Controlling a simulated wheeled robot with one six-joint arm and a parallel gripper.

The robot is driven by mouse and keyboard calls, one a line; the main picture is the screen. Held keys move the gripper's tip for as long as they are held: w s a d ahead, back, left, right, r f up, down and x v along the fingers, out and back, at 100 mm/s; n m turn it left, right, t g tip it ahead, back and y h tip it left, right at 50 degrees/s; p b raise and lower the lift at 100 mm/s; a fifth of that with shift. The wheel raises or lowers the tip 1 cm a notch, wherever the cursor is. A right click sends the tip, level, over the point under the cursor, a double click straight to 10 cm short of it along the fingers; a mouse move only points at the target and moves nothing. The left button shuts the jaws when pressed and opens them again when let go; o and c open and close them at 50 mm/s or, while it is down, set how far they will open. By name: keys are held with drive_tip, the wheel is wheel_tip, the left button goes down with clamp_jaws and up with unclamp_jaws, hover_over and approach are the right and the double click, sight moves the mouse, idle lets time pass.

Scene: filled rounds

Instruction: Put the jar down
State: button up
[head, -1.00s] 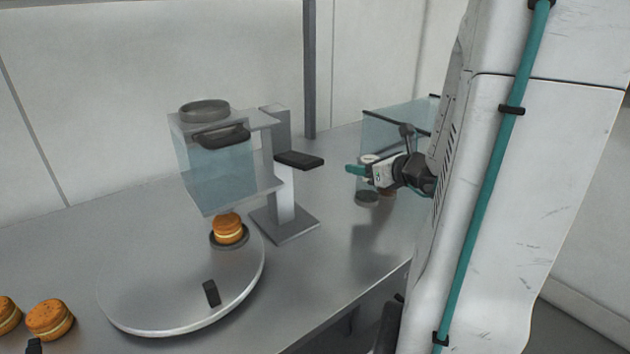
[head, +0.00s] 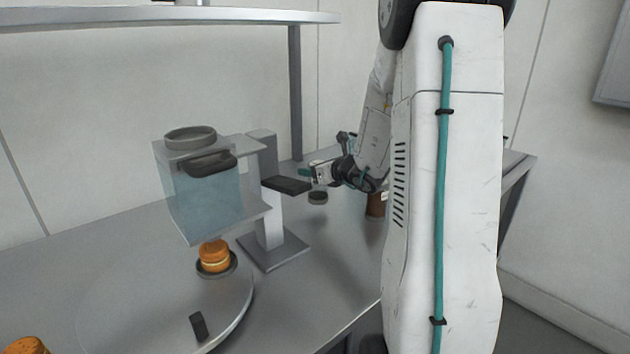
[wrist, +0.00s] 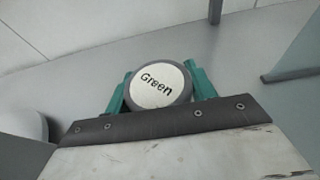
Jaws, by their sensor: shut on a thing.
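The jar (wrist: 158,84) has a round pale lid marked "Green" in the wrist view, held between my gripper's (wrist: 160,82) two teal fingers. In the head view my gripper (head: 306,174) is above the metal worktop, right of the dispenser. A small dark round part (head: 318,198) shows just below it, seemingly the jar's lower end. The jar's sides are mostly hidden, and I cannot tell whether its bottom touches the worktop.
The clear dispenser (head: 200,195) stands left of my gripper, its dark ledge (head: 287,185) close by. A filled round (head: 215,256) sits beneath it on the turntable (head: 130,310). A brown container (head: 376,205) is partly hidden by my arm. Bare worktop (head: 335,250) lies in front.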

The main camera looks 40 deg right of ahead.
drive_tip(key=shift+f, duration=1.75)
drive_tip(key=shift+f, duration=0.15)
drive_tip(key=o, duration=1.1)
drive_tip(key=shift+s+r, duration=0.2)
drive_tip(key=shift+r, duration=0.05)
drive_tip(key=v, duration=1.1)
drive_tip(key=shift+s+r, duration=0.1)
drive_tip(key=shift+s, duration=0.2)
